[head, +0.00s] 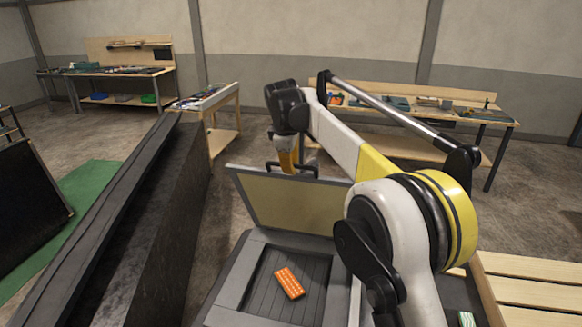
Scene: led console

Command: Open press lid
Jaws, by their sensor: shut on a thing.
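The press lid (275,204) is a framed panel, raised and tilted up at the back of the grey press (228,285). A dark handle bar (318,178) runs along the lid's top edge. My gripper (288,170) is at the top edge of the lid, shut on the handle near its left end. The fingertips are partly hidden behind the lid's edge. An orange board (289,283) lies on the dark slatted bed of the press. My arm hides the right side of the lid and press.
A long dark wall-like panel (150,200) stands left of the press. A wooden pallet or crate (530,290) is at the lower right. Workbenches with tools (118,72) stand along the back wall. Open floor shows behind the lid.

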